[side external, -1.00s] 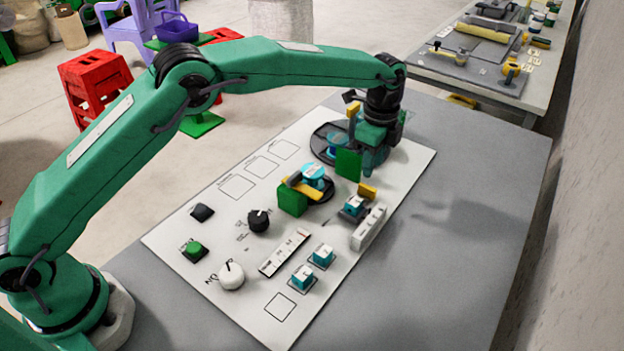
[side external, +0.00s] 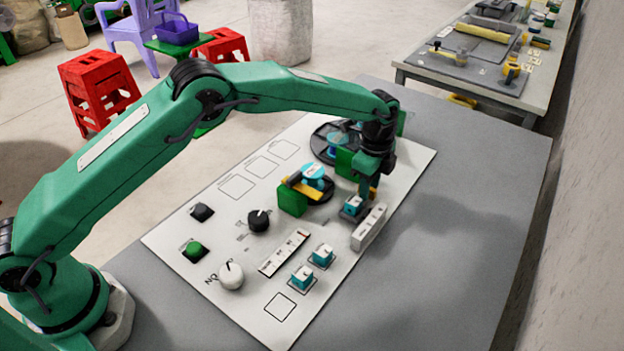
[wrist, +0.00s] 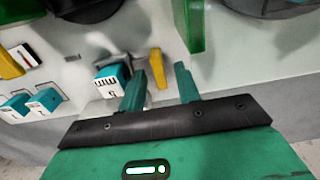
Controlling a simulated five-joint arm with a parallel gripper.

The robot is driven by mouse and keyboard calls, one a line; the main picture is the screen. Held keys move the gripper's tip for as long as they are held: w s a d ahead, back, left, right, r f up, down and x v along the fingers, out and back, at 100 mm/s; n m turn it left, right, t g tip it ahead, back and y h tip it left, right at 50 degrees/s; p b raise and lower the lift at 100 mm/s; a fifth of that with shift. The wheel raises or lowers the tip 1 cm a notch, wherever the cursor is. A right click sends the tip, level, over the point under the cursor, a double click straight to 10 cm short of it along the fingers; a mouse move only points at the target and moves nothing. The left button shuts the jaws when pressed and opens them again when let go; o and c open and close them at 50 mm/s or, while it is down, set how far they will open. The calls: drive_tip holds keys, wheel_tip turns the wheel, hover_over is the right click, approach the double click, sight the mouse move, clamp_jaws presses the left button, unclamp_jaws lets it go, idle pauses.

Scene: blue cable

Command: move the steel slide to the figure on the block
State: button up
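My gripper (side external: 370,190) hangs low over the right part of the white panel. In the wrist view its two teal fingers (wrist: 159,72) stand apart with clear space between them. A yellow piece (wrist: 156,62) shows beyond the gap, not clearly touched. A teal block with a white printed top (side external: 352,205) stands just beside the gripper; in the wrist view its print (wrist: 112,78) seems to include "mm", but the figure is unclear. A pale upright bar (side external: 368,228) stands close by. A flat white scale (side external: 285,252) lies nearer the camera. I cannot tell which part is the steel slide.
Two more teal blocks (side external: 303,277) (side external: 322,255) sit near the front. A green upright plate (wrist: 197,25) stands close beyond the fingers. A green box (side external: 293,200), round dark bases and knobs (side external: 258,220) crowd the panel. The grey table (side external: 450,240) is bare at right.

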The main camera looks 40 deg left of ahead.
clamp_jaws()
drive_tip(key=shift+w, duration=0.95)
unclamp_jaws()
drive_tip(key=shift+r, duration=0.1)
